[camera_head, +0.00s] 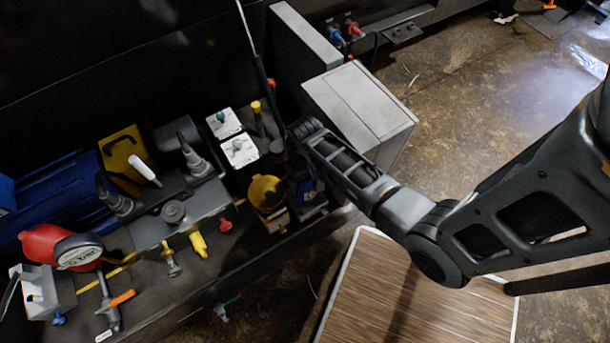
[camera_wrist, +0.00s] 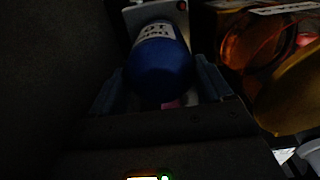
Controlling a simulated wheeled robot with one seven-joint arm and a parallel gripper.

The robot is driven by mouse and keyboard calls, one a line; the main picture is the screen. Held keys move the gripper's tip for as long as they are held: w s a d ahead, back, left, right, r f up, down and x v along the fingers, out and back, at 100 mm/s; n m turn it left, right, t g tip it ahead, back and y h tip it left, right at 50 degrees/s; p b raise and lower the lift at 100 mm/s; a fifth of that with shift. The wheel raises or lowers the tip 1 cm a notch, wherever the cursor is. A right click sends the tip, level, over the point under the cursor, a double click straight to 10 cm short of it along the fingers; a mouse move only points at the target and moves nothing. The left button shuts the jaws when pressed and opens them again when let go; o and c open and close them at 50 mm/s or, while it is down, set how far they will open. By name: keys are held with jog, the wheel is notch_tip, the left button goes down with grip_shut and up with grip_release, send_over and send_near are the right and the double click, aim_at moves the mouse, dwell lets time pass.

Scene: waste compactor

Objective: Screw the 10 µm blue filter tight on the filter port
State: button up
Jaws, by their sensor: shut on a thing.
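The blue filter (camera_wrist: 160,66) fills the upper middle of the wrist view. It has a white label with dark print, partly readable as 10 and upside down. My gripper (camera_wrist: 160,88) is shut on the filter, with one finger on each side of it. In the head view the blue filter (camera_head: 305,188) shows only in part, beside my forearm at the front right of the machine bench. My gripper is mostly hidden there behind my arm. The filter port is hidden, so I cannot tell how the filter sits on it.
A yellow cup-shaped housing (camera_head: 267,193) stands close to the left of my gripper. White switch boxes (camera_head: 238,150) stand behind it. A grey cabinet (camera_head: 360,112) is at the back right. A wooden-topped table (camera_head: 410,295) with bare top is in front.

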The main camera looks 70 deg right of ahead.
jog(key=m, duration=0.5)
dwell(0.5)
jog(key=m, duration=0.5)
jog(key=o, duration=1.1)
